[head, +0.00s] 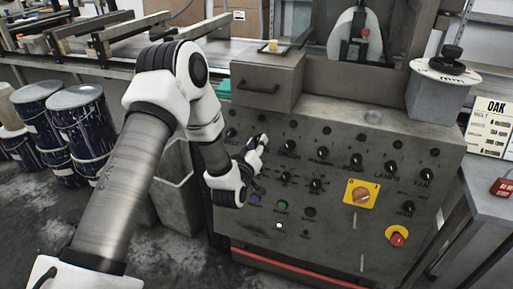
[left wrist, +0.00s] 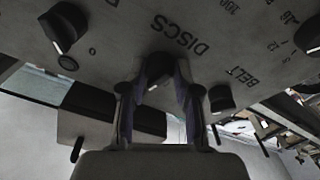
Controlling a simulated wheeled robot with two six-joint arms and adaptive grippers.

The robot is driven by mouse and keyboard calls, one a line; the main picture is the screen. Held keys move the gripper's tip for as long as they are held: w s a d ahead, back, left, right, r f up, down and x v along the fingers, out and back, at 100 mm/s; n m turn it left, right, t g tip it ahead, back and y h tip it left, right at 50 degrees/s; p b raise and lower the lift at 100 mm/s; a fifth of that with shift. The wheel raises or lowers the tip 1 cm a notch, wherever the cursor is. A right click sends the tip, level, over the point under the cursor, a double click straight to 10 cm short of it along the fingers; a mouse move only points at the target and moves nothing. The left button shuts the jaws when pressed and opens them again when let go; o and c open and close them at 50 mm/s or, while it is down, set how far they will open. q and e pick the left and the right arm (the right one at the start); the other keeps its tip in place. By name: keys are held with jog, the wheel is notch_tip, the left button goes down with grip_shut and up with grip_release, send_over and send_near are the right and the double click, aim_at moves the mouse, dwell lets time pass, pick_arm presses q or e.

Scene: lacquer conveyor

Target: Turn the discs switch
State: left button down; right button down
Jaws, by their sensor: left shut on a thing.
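The discs switch is a dark knob (left wrist: 159,68) beside the printed word DISCS in the left wrist view. It is partly hidden between my fingers, so its pointer is hard to read. In the head view my left arm and gripper cover it. My left gripper (head: 257,150) is at the upper left of the grey control panel (head: 335,130). In the left wrist view the left gripper (left wrist: 158,82) has a finger on each side of the knob and is shut on it. My right gripper is not in view.
A belt knob (left wrist: 220,98) is close beside my fingers, and other black knobs surround them. The panel also has an orange rotary switch (head: 361,195) and a red stop button (head: 397,238). Blue drums (head: 80,120) stand on the floor at left.

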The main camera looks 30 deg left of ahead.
pick_arm(q)
jog(key=n+y+b, duration=0.1)
jog(key=n+b, duration=0.1)
jog(key=n, duration=0.3)
jog(key=shift+g, duration=0.3)
jog(key=shift+w+d+r+n+g+y+b, duration=0.15)
jog(key=shift+n+y+b, duration=0.2)
jog(key=shift+n, duration=0.65)
jog(key=shift+s+a+f+n+g+y+b, duration=0.15)
jog(key=shift+n+b, duration=0.3)
jog(key=shift+n, duration=0.55)
jog(key=shift+w+d+r, duration=0.1)
jog(key=c, duration=0.8)
grip_release()
jog(key=v, duration=1.2)
jog(key=shift+r, duration=0.1)
